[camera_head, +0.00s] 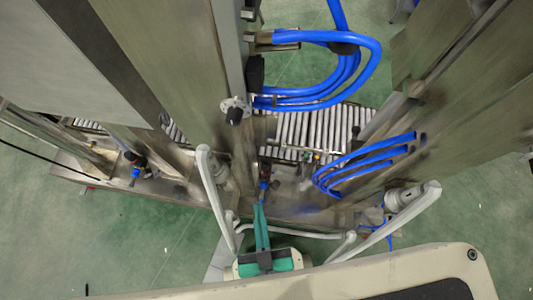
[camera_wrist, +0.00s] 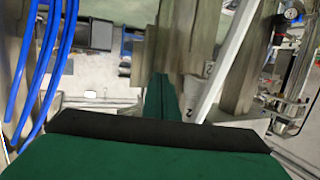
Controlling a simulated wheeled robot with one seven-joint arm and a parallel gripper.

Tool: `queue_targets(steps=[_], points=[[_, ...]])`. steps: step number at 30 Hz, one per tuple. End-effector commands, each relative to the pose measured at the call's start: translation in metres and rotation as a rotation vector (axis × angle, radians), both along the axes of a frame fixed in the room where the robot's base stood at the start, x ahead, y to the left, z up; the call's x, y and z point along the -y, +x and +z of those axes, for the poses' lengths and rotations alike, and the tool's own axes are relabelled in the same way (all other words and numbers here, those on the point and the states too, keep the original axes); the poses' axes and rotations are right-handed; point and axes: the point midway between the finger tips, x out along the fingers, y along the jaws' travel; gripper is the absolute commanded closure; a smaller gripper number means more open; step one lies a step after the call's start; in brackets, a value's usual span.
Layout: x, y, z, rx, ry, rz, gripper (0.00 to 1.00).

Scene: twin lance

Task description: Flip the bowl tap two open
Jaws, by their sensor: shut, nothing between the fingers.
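My gripper (camera_head: 258,207) has green fingers, closed together and empty. Its tips point up the picture in the head view, just below a small dark tap with a blue part (camera_head: 263,185). I cannot tell whether the tips touch it. A similar small tap with a blue part (camera_head: 136,172) is farther left. No label shows which one is bowl tap two, and neither handle's position is clear. In the wrist view my gripper's fingers (camera_wrist: 161,88) are together, and no tap is clearly seen at their tips.
Thick blue hoses (camera_head: 320,95) loop above, and more blue hoses (camera_head: 365,165) lie to the right. Steel panels stand on both sides. Pale curved bars (camera_head: 215,200) flank my gripper. A roller conveyor (camera_head: 310,130) lies behind. The wrist view shows a gauge (camera_wrist: 292,13) at upper right.

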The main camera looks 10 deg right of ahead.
Motion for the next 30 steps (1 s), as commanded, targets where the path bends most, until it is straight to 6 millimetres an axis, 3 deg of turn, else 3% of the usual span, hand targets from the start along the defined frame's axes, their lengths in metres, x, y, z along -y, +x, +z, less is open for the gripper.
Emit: queue_targets(steps=[10,14,17,24,30], points=[[0.000,0.000,-0.001,0.000,-0.002,0.000,1.00],[0.001,0.000,-0.018,0.005,-0.041,0.006,1.00],[0.006,0.000,-0.051,0.015,-0.126,0.015,1.00],[0.015,0.003,-0.170,0.057,-0.462,0.071,1.00],[0.022,0.009,-0.259,0.091,-0.744,0.117,1.00]])
